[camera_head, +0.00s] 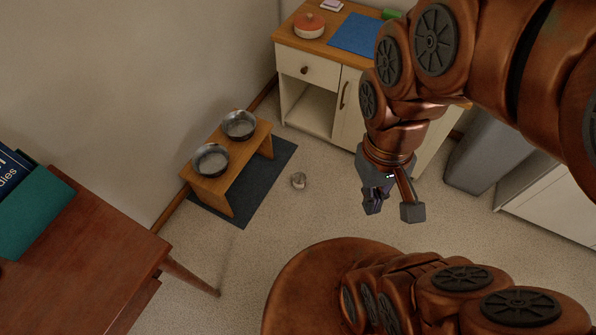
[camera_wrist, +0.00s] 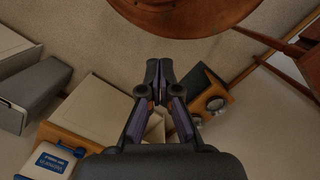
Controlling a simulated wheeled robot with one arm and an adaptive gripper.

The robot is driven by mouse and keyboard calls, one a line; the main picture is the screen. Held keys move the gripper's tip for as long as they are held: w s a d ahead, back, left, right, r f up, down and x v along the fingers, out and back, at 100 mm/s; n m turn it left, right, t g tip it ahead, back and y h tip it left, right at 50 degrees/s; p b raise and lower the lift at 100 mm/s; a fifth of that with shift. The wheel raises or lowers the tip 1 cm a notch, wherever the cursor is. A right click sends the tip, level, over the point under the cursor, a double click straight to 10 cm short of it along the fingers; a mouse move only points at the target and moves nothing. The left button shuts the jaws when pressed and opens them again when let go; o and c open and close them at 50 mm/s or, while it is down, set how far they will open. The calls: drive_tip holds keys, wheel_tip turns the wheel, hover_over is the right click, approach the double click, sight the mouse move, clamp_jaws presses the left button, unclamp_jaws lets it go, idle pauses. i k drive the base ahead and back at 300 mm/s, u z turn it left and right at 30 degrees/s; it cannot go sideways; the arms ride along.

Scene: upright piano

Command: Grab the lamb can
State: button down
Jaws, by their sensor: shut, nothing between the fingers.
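I cannot make out the can in the wrist view.
A wooden stand (camera_head: 211,190) with two metal bowls (camera_head: 239,124) is on the dark mat (camera_head: 276,160). A white cabinet (camera_head: 310,104) stands behind, and a grey bin (camera_head: 482,158) is at right. A brown table (camera_head: 85,245) is at left.

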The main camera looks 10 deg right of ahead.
sight(299, 178)
drive_tip(key=z, duration=0.95)
drive_tip(key=i, duration=0.95)
drive_tip(key=u, duration=2.15)
